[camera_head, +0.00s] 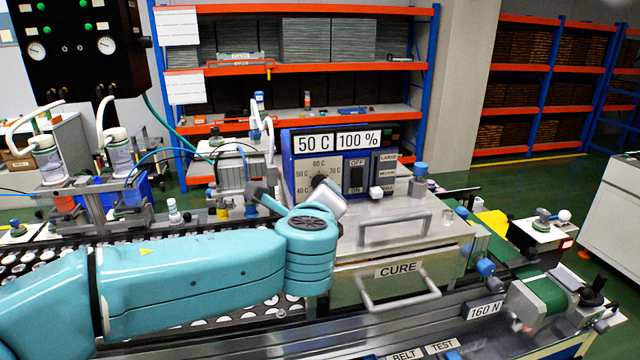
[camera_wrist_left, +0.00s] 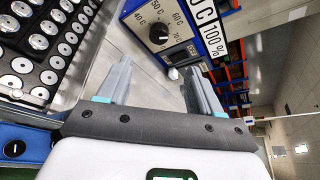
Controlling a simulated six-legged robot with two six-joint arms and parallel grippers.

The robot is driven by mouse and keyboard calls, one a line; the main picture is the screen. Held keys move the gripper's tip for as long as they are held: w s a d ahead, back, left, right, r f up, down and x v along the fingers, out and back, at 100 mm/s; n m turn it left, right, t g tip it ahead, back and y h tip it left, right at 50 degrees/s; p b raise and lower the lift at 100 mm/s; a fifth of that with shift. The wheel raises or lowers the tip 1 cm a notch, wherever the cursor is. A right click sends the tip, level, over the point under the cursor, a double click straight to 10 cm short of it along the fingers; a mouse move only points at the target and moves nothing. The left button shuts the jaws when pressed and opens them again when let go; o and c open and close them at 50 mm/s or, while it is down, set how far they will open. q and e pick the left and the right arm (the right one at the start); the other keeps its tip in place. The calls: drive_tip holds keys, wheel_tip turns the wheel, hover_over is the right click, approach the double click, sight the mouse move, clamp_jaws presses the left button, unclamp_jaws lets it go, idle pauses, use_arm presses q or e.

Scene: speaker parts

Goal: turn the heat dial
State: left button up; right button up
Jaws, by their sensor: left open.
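The heat dial (camera_wrist_left: 158,34) is a round black knob on the light face of a blue control box (camera_wrist_left: 132,8). In the left wrist view it lies ahead of and between my left fingers, with temperature marks around it. I cannot read its exact setting. My left gripper (camera_wrist_left: 158,68) is open and empty, its two grey fingers apart and pointing toward the panel. The dial appears clear of the fingers. In the head view the end of my left arm covers part of the dial area. The display (camera_head: 337,141) reads 50 C and 100 %. My right gripper is not in view.
An OFF/ON switch (camera_head: 356,176) sits right of the dial. Below is a metal box with handles labelled CURE (camera_head: 398,269). A tray of round parts (camera_wrist_left: 45,50) lies left in the wrist view. Pump bottles (camera_head: 118,155) stand at left; shelves (camera_head: 300,68) stand behind.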

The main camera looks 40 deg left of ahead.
use_arm(q)
drive_tip(key=p+x, duration=0.2)
drive_tip(key=x, duration=1)
drive_tip(key=shift+w+a+f+p, duration=0.1)
drive_tip(key=shift+w+f+p, duration=0.1)
drive_tip(key=shift+p, duration=0.1)
drive_tip(key=shift+w+a+f, duration=0.15)
drive_tip(key=shift+w+a, duration=0.1)
drive_tip(key=shift+w, duration=0.2)
drive_tip(key=shift+s, duration=0.15)
drive_tip(key=c, duration=1.1)
drive_tip(key=shift+o, duration=0.2)
drive_tip(key=shift+f+b, duration=0.15)
drive_tip(key=shift+b, duration=0.3)
drive_tip(key=n+t+b, duration=0.1)
drive_tip(key=n+b, duration=0.1)
drive_tip(key=b, duration=0.6)
drive_tip(key=n+t+b, duration=0.1)
drive_tip(key=n+b, duration=0.1)
drive_tip(key=b, duration=0.6)
drive_tip(key=shift+f+n+t, duration=0.3)
drive_tip(key=shift+f+n, duration=0.05)
drive_tip(key=shift+n, duration=0.05)
drive_tip(key=shift+r+n+b, duration=0.25)
drive_tip(key=shift+n+b, duration=0.15)
drive_tip(key=shift+b, duration=0.5)
